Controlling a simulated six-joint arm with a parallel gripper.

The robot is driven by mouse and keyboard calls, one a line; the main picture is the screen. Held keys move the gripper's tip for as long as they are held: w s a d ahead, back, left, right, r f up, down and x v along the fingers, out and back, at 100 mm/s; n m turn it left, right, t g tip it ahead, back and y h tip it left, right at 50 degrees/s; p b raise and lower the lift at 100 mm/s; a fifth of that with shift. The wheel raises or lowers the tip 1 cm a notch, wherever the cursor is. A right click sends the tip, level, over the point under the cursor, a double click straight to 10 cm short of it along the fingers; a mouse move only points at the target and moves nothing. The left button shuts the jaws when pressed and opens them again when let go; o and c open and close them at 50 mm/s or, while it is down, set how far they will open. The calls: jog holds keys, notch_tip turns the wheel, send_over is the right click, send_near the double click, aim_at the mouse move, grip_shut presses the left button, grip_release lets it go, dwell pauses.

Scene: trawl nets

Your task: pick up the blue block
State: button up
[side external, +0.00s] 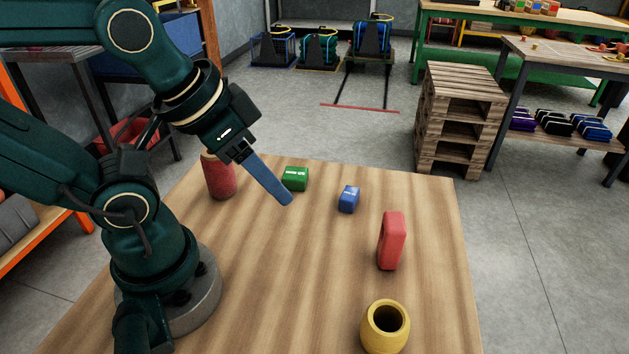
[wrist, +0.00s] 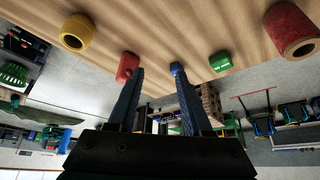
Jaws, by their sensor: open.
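The small blue block (side external: 348,199) lies on the wooden table, right of the green block, with clear space around it. It also shows in the wrist view (wrist: 176,69), just beyond the tip of the right-hand finger. My gripper (side external: 283,200) is above the table, to the left of the blue block and apart from it. In the wrist view my gripper (wrist: 160,85) has its two blue fingers spread, with nothing between them. In the side view the fingers overlap and look like one.
On the table (side external: 300,290) are a green block (side external: 295,179), a red upright block (side external: 391,240), a yellow hollow pot (side external: 385,327) and a red cylinder (side external: 219,177). The table's middle is bare. Stacked pallets (side external: 458,118) stand on the floor beyond its far edge.

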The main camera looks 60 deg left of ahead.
jog(key=o, duration=0.4)
jog(key=shift+c, duration=0.2)
